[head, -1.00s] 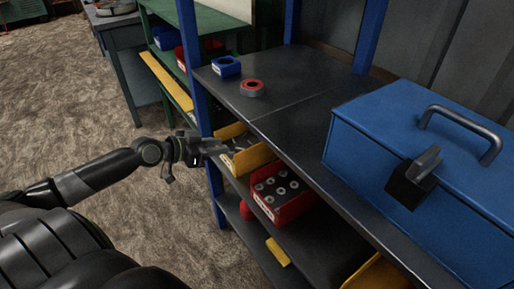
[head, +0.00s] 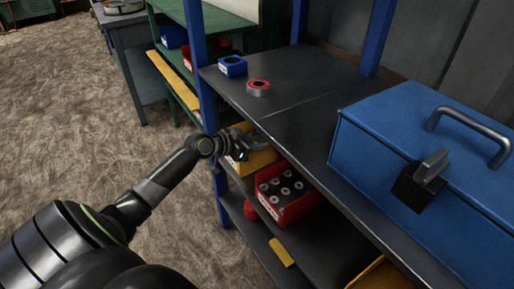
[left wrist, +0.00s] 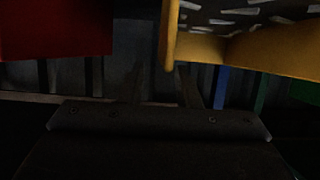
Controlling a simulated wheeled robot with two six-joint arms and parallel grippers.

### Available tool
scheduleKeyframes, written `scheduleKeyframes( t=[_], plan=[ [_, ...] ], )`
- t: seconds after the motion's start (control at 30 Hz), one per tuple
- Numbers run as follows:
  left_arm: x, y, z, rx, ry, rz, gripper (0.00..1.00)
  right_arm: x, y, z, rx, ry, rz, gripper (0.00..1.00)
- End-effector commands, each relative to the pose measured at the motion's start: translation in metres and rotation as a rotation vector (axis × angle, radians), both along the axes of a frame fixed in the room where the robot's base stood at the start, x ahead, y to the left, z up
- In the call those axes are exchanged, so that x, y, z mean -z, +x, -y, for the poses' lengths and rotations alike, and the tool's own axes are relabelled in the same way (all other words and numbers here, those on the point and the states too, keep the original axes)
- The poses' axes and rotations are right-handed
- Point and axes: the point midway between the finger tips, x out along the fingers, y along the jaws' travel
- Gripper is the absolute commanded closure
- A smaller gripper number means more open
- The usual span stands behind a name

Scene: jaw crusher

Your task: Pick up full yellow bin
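A yellow bin (head: 262,160) sits on the middle shelf under the worktop, left of a red bin. In the left wrist view the yellow bin (left wrist: 275,47) fills the upper right, with several pale metal pieces inside. My left gripper (head: 245,143) is at the bin's near side and covers part of it in the head view. In the left wrist view the two dark fingers (left wrist: 160,88) stand apart, and the bin's near wall edge shows between and above them. I cannot tell whether they touch it. My right gripper is not in view.
The red bin (head: 286,196) with several dark cylindrical parts stands close to the right of the yellow one. A blue shelf post (head: 197,70) stands left of my gripper. On the worktop (head: 300,100) are a blue toolbox (head: 380,145), a tape roll (head: 258,87) and a small blue bin (head: 233,66).

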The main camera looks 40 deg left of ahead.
Motion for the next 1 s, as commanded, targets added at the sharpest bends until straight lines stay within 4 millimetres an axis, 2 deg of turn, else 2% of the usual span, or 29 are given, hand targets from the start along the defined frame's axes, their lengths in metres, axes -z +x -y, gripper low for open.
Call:
scheduleKeyframes(
  t=[0.2, 0.5, 0.73, 1.0],
  plan=[
    [0.01, 0.023, 0.009, 0.0, -0.002, -0.001, 0.7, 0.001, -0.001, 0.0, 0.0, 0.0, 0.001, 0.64],
    [0.012, 0.027, 0.01, 0.0, 0.0, -0.001, 0.7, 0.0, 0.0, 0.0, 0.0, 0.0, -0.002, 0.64],
    [0.012, 0.026, 0.01, 0.0, 0.0, 0.0, 1.0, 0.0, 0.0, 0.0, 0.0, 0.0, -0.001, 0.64],
    [0.012, 0.026, 0.01, 0.0, 0.0, 0.0, 1.0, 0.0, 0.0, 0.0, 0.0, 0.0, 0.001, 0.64]
  ],
)
